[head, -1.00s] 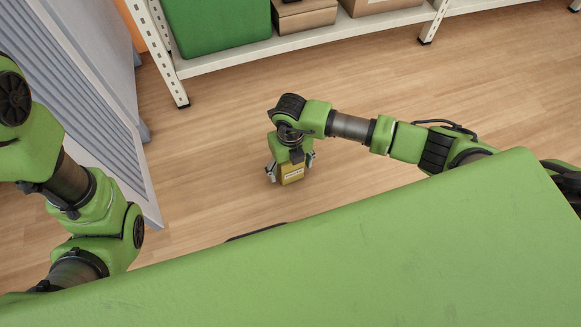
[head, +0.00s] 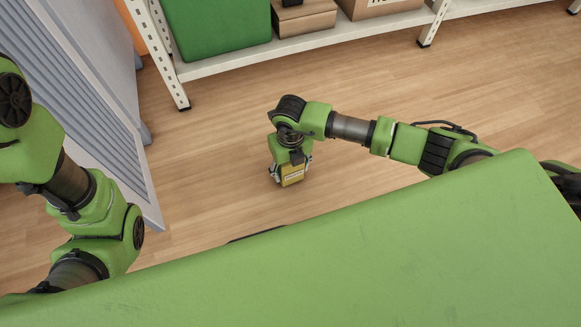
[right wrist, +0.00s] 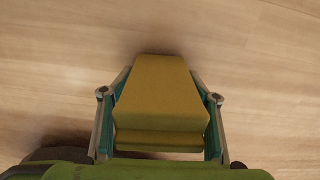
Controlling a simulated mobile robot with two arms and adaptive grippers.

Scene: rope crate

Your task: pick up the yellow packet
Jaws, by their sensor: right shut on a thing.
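The wooden floor (head: 400,95) around the packet is clear. A white shelf rack (head: 330,47) at the back bears a green bin (head: 215,25) and cardboard boxes (head: 303,18). A grey louvred cabinet (head: 85,90) stands at the left.

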